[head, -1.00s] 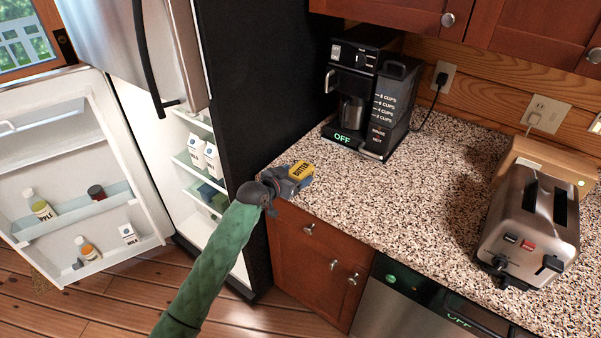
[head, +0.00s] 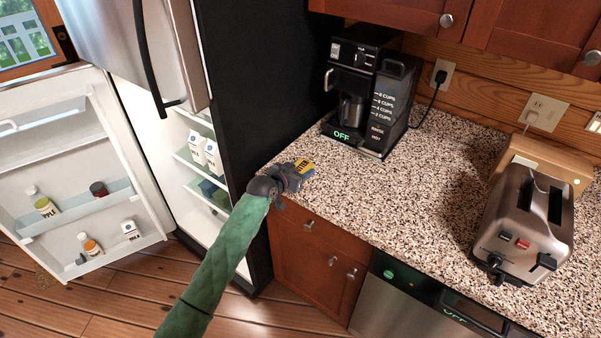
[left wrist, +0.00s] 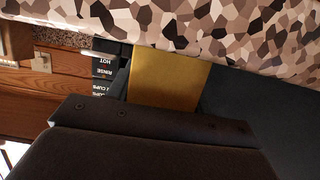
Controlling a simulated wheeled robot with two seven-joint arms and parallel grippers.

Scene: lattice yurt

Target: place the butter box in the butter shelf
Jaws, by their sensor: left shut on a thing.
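The yellow butter box (head: 304,166) is at the left end of the speckled counter, at the tip of my left gripper (head: 292,175). My left gripper is shut on it. In the left wrist view the yellow box (left wrist: 170,78) shows beyond the dark gripper body, close to the speckled counter surface; I cannot tell if it touches. The butter shelf is not clearly marked; the open fridge door (head: 85,130) has a bin (head: 80,212) holding a bottle and a jar. My right gripper is not in view.
Inside the fridge, shelves (head: 195,165) hold white cartons (head: 204,151). A coffee maker (head: 368,98) stands behind the box, and a toaster (head: 527,225) stands at the right. The counter between them is clear. The dark fridge side (head: 260,80) rises left of the counter.

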